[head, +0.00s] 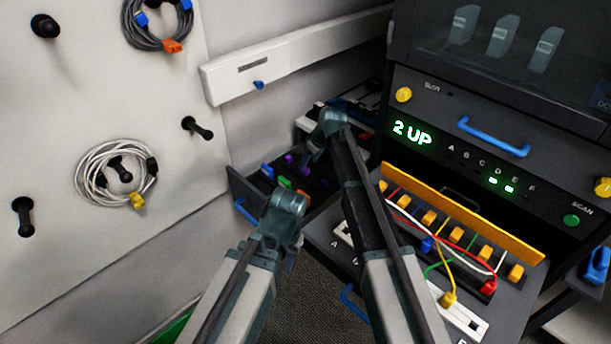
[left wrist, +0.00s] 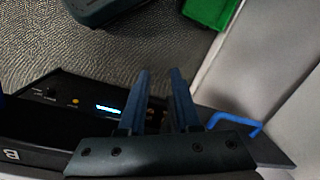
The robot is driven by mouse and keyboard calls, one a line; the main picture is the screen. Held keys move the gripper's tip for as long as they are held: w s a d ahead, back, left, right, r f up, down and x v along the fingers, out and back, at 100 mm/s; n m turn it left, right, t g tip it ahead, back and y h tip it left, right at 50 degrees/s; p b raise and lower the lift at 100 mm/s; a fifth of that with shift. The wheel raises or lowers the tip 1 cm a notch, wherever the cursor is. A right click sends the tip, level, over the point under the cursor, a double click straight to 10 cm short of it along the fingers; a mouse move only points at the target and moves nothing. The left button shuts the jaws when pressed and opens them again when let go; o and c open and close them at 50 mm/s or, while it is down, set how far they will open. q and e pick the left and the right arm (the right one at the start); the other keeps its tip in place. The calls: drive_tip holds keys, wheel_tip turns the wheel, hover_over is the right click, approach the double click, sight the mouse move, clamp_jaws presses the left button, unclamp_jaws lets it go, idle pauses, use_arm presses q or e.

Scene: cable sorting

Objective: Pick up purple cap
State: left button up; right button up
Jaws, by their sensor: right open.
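Small purple caps lie in the dark open drawer (head: 236,186) at the centre of the head view; one purple cap (head: 290,158) shows near its back edge. Blue, green and orange caps lie in the same drawer. My left gripper (head: 287,197) is over the drawer's front part and hides some of it. In the left wrist view its two fingers (left wrist: 159,76) are apart with nothing between them. My right gripper (head: 331,118) is open above the drawer's back right, beyond the purple caps. No purple cap shows in the left wrist view.
A dark console (head: 470,160) with a "2 UP" display stands at the right. Its cable panel has a yellow bar (head: 462,212) and coloured cables. A white pegboard (head: 70,240) with coiled cables is at the left. A green bin (left wrist: 207,10) is on the floor.

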sight(307, 169)
drive_tip(key=shift+d+b+x, duration=0.2)
drive_tip(key=shift+b+x, duration=2.3)
drive_tip(key=shift+x, duration=0.15)
clamp_jaws()
